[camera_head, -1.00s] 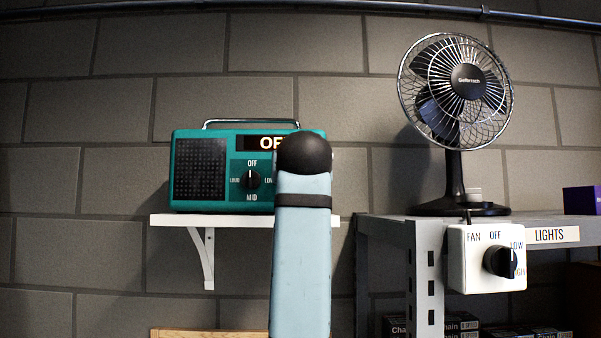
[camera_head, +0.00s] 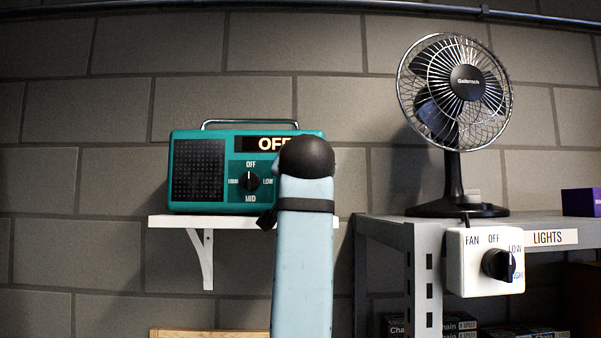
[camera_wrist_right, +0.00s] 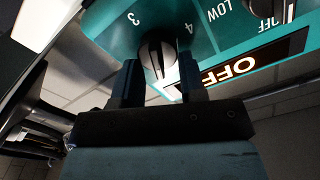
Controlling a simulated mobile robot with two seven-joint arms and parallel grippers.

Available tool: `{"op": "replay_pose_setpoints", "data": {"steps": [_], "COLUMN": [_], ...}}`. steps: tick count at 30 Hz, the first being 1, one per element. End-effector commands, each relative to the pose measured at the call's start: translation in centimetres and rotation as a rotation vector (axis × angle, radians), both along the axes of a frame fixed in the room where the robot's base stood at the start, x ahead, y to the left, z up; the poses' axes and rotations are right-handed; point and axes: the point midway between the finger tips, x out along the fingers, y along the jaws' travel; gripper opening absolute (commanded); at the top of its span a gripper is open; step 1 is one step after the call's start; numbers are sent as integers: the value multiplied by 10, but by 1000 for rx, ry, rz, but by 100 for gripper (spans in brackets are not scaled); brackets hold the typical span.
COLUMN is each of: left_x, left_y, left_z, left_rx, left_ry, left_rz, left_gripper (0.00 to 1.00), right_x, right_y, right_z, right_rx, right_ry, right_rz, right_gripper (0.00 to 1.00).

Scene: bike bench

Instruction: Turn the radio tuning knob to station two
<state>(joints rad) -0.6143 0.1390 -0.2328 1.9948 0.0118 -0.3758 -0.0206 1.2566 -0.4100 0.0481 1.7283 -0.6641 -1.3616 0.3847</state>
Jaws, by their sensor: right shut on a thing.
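The teal radio (camera_head: 198,200) stands on a white wall shelf. Its display (camera_head: 266,143) reads OFF, and the front volume knob (camera_head: 250,181) points up at OFF. My right arm covers the radio's right end in the head view. In the right wrist view the tuning knob (camera_wrist_right: 156,50), black with a pale bar, sits on the radio's face (camera_wrist_right: 110,22) with the numbers 3 and 4 beside it. My right gripper (camera_wrist_right: 160,76) is shut on this knob, one finger on each side. Stations one and two are not visible. My left gripper is out of view.
The white shelf (camera_head: 175,221) has a bracket under it. To the right stand a grey metal rack (camera_head: 385,230), a desk fan (camera_head: 455,185) and a white fan switch box (camera_head: 465,275) with a black knob. A purple box (camera_head: 578,202) lies at the far right.

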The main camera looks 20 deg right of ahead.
Motion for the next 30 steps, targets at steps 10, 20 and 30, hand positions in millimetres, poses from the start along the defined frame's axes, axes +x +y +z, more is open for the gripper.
{"op": "replay_pose_setpoints", "data": {"steps": [10, 20, 30], "left_x": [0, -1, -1], "left_y": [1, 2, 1], "left_z": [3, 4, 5], "left_rx": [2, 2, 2], "left_ry": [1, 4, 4], "left_rz": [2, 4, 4], "left_gripper": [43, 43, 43], "right_x": [-1, -2, -2], "right_y": [-4, -6, -7], "right_z": [-2, -5, -8], "right_rx": [315, 612, 855], "right_ry": [-92, -177, -247], "right_rz": [-1, 0, 0], "right_gripper": [14, 14, 14]}}
